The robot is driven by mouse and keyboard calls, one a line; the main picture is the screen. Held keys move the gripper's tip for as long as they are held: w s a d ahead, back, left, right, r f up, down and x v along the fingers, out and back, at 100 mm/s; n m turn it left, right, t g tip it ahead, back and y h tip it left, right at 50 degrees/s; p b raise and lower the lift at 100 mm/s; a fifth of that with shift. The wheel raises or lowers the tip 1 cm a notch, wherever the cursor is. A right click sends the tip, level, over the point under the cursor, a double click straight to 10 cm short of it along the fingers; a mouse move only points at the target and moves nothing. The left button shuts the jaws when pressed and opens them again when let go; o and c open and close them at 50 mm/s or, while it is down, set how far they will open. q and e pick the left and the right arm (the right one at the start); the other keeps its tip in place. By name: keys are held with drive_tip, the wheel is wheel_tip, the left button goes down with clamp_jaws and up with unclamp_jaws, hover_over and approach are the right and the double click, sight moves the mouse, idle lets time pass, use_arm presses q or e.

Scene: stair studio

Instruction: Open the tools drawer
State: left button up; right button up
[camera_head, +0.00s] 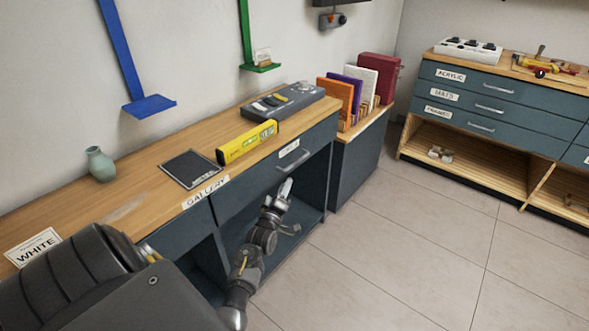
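A dark blue drawer front (262,178) sits under the wooden bench top, left of centre. It has a small white label (289,149) too small to read surely and a silver bar handle (293,160). The drawer looks shut, flush with the bench front. My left gripper (285,188) is just below the handle, in front of the open space under the drawer, and looks apart from the handle. Its pale fingers are seen end-on and small, so their opening is unclear. My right gripper is not in view.
On the bench top (135,205) are a green vase (100,164), a dark panel (191,169), a yellow level (247,142) and a grey device (283,101). Books (350,92) stand beyond. Another drawer cabinet (500,100) stands at right. The tiled floor (400,240) is clear.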

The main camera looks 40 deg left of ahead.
use_arm(q)
drive_tip(key=shift+b+x, duration=0.45)
drive_tip(key=shift+x, duration=4.6)
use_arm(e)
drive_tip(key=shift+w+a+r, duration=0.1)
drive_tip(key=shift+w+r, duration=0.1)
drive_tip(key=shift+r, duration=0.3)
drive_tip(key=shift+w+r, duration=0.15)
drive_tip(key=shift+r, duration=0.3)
use_arm(q)
drive_tip(key=shift+c, duration=0.3)
drive_tip(key=shift+d, duration=0.1)
clamp_jaws()
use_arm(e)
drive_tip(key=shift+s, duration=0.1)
